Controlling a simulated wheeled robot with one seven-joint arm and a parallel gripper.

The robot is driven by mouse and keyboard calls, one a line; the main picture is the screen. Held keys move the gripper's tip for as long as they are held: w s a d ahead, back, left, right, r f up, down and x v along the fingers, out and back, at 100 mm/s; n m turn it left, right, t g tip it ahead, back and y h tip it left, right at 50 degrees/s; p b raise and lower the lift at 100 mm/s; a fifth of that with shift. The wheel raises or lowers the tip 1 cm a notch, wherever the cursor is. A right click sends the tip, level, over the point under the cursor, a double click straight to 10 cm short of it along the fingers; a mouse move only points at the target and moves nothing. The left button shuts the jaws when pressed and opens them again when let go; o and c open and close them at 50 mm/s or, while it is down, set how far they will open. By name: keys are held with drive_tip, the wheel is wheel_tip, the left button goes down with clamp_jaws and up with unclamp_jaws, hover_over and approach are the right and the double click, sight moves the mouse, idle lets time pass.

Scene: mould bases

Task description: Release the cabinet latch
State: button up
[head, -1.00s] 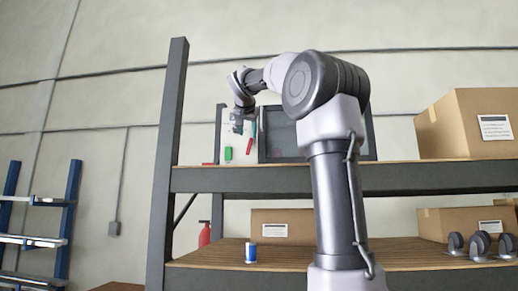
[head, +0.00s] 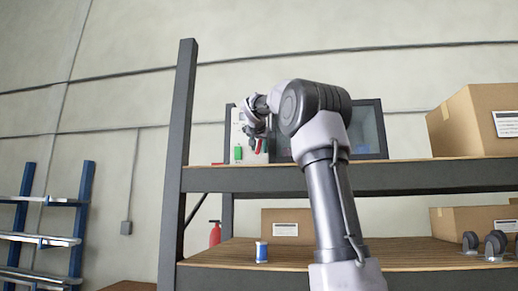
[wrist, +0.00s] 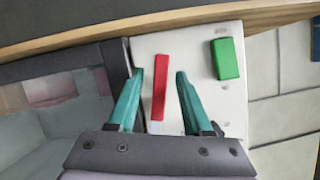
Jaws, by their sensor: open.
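The cabinet (head: 367,132) stands on the upper shelf, with a dark-framed glass door and a white panel (wrist: 205,50) beside it. A red latch handle (wrist: 160,86) is on that panel; in the head view its red part (head: 259,145) shows just below my gripper. A green block (wrist: 225,59) is on the same panel; it also shows in the head view (head: 238,153). My gripper (wrist: 159,74) is open, its two teal fingers on either side of the red handle with gaps to both. Whether the fingertips reach the panel's depth cannot be told.
The shelf's dark upright (head: 180,150) stands left of the cabinet. A cardboard box (head: 475,120) sits at right on the upper shelf. A blue and white can (head: 261,252) and more boxes are on the lower shelf. A red fire extinguisher (head: 215,233) stands behind.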

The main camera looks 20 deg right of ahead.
clamp_jaws()
drive_tip(key=shift+s+d+f+n+g+h, duration=0.1)
drive_tip(key=shift+s+d+n+g+h, duration=0.15)
drive_tip(key=shift+n, duration=0.3)
drive_tip(key=shift+d+n+g+h, duration=0.1)
drive_tip(key=shift+n+g+h, duration=0.2)
drive_tip(key=shift+n, duration=0.25)
unclamp_jaws()
drive_tip(key=v, duration=1.1)
drive_tip(key=shift+f, duration=0.15)
